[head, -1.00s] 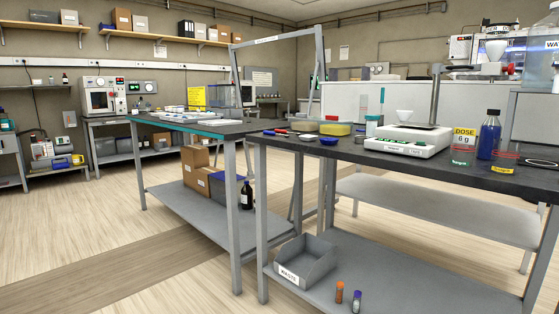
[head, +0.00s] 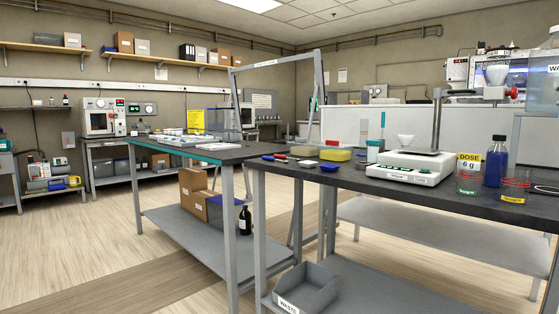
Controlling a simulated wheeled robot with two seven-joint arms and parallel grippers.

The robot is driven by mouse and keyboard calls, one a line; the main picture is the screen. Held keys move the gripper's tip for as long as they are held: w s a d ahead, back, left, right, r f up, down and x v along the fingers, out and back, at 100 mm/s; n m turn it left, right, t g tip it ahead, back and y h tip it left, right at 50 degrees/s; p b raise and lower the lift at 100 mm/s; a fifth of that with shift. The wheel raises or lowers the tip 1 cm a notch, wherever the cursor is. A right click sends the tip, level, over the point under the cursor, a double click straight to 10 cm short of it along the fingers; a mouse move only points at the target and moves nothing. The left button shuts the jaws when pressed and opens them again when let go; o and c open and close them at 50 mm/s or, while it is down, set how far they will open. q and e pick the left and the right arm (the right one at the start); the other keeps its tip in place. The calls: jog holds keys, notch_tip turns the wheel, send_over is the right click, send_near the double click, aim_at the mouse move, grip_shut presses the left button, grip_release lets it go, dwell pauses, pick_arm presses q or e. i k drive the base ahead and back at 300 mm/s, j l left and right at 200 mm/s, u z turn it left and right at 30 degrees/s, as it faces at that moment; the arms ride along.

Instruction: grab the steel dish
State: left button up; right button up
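A small, pale grey, shallow item (head: 307,162) lies near the left end of the dark-topped bench (head: 345,181). It may be the steel dish, but it is too small to be sure. A blue dish (head: 329,167) sits just to its right, nearer the bench's front edge. Neither of my grippers is in view.
A yellow sponge-like block (head: 308,154), a white balance (head: 410,168), a blue bottle (head: 496,162) and a DOSE card (head: 468,162) share the bench. A grey waste bin (head: 307,288) sits on its lower shelf. Open floor (head: 90,240) lies to the left.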

aim_at(364, 166)
jog(key=i+j+z, duration=0.4)
jog(key=i+j, duration=0.2)
jog(key=i+j+z, duration=0.2)
jog(key=j, duration=0.25)
jog(key=i+j+z, duration=0.2)
jog(key=j, duration=0.25)
jog(key=i, duration=0.1)
